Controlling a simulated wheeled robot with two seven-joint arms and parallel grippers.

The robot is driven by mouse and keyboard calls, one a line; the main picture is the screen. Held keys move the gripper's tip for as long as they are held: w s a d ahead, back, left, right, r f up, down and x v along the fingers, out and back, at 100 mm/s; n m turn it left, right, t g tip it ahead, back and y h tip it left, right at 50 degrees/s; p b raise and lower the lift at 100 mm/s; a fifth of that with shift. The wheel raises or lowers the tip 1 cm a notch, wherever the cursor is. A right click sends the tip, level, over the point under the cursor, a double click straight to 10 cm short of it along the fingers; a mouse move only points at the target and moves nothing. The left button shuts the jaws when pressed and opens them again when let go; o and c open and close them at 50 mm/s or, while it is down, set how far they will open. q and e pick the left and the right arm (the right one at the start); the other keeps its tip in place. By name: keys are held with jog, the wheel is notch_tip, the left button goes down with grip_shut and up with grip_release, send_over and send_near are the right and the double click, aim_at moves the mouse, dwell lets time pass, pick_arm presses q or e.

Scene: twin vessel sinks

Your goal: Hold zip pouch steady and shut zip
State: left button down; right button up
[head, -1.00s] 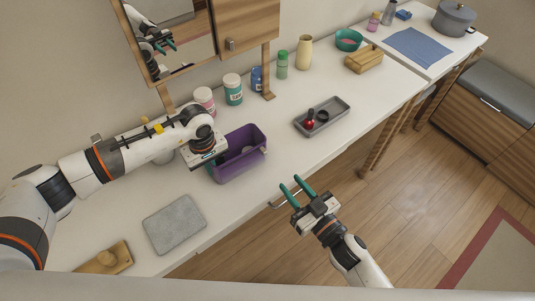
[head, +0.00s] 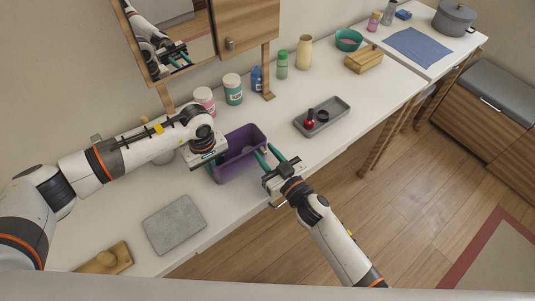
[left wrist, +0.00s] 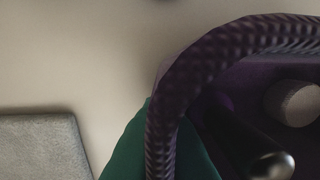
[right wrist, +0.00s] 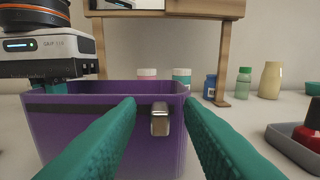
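The purple zip pouch (head: 238,165) stands open-topped on the counter; it also shows in the right wrist view (right wrist: 105,140). Its metallic zip pull (right wrist: 160,119) hangs at the pouch's near right end. My left gripper (head: 211,165) is at the pouch's left end. In the left wrist view, green finger surfaces (left wrist: 160,155) lie on both sides of the dark ribbed rim (left wrist: 185,75), pinching it. My right gripper (head: 268,158) is open at the right end; in the right wrist view its fingers (right wrist: 160,108) flank the pull, apparently not touching it. Items inside the pouch are partly hidden.
A grey slab (head: 174,224) lies front left of the pouch. A grey tray (head: 322,117) with a red item stands to the right. Jars, including a teal one (head: 233,89), stand behind. The counter's front edge runs close by the pouch.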

aim_at(224, 167)
grip_shut()
jog(key=s+a, duration=0.2)
jog(key=a, duration=0.1)
jog(key=s+a, duration=0.2)
jog(key=a, duration=0.1)
jog(key=s+a, duration=0.3)
jog(key=shift+a, duration=0.15)
grip_release()
jog(key=shift+w, duration=0.1)
jog(key=v, duration=1.2)
